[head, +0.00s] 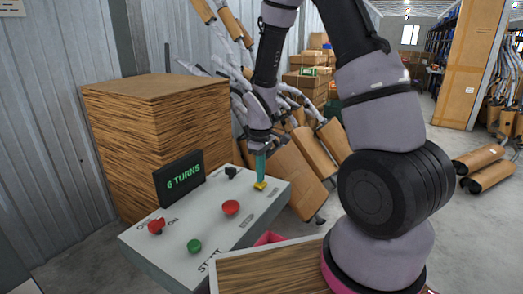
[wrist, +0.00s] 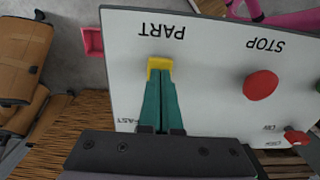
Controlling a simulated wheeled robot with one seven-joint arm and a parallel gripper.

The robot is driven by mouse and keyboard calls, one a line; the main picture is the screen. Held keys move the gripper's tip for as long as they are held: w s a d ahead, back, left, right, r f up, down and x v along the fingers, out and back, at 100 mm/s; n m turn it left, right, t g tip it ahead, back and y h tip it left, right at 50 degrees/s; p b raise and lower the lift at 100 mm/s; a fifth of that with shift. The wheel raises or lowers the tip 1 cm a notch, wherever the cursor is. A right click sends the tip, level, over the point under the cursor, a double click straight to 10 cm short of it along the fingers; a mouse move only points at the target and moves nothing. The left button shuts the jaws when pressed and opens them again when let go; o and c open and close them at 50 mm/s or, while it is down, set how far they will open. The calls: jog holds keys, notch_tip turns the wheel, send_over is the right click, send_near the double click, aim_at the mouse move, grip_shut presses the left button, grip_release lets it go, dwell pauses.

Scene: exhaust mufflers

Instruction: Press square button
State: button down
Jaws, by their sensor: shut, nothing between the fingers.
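The yellow square button (wrist: 159,63) is on the white control panel beside the word PART. It also shows in the head view (head: 260,186) near the panel's far right corner. My gripper (head: 260,177) points down at it with teal fingers, shut and empty. In the wrist view the fingertips (wrist: 161,76) overlap the button and hide part of it. The tips look at or very near its top; I cannot tell whether it is pushed in.
The panel (head: 215,243) also carries a red button (head: 231,207), a green button (head: 194,246), a red knob (head: 156,226), a black knob (head: 232,172) and a display (head: 180,178) reading "6 TURNS". A wooden crate (head: 160,130) stands behind.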

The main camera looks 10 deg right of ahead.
notch_tip(320, 180, up, 12)
jog(key=shift+w, duration=0.15)
jog(key=shift+f, duration=0.1)
jog(key=s+d+r+m+t+y, duration=0.1)
jog(key=s+d+r+m+t, duration=0.2)
jog(key=s+r+m, duration=0.3)
jog(key=s+d+r+m+t+y, duration=0.1)
jog(key=s+d+r+m+t, duration=0.3)
jog(key=r, duration=1.2)
jog(key=s+m, duration=0.3)
jog(key=s, duration=0.3)
jog(key=shift+a, duration=0.2)
